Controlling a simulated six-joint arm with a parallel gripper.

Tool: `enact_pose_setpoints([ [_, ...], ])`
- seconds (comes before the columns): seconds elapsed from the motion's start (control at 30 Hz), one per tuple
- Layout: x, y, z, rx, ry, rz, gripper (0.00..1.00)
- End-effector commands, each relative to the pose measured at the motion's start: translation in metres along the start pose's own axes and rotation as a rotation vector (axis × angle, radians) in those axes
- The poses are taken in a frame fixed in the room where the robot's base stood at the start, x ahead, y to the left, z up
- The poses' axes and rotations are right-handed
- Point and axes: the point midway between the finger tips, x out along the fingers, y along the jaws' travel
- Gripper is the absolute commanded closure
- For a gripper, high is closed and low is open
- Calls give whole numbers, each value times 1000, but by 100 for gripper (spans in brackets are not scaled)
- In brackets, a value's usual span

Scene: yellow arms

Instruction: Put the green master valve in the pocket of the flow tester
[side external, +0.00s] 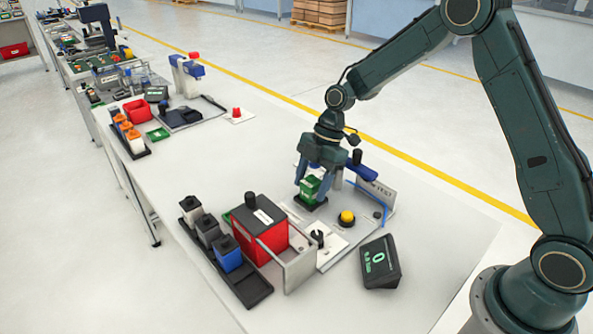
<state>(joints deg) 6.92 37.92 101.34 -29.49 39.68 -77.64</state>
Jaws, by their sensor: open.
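The green master valve (309,189), a green block with a white upper part, stands upright at the black pocket (318,206) of the flow tester (330,251). Its lower end meets the pocket; I cannot tell how deep it sits. The tester has a pale base plate, a yellow button (346,217), a blue-handled part (361,172) and a grey upright plate. My gripper (312,191) points down over the valve, with its open fingers on either side of it. The fingers partly hide the valve's top and sides.
A black tray (258,291) at the front left holds white, dark and blue-bodied valves. A red box (259,232) with a black knob stands beside it. A black display (379,262) reads 0.

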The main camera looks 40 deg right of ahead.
Motion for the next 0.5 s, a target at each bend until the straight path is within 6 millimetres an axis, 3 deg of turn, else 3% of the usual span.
enact_pose_setpoints([
  [0.27, -24, 1, 0, 0, 0, 3, 42],
  [0.5, -62, 1, 0, -1, -1, 5, 42],
])
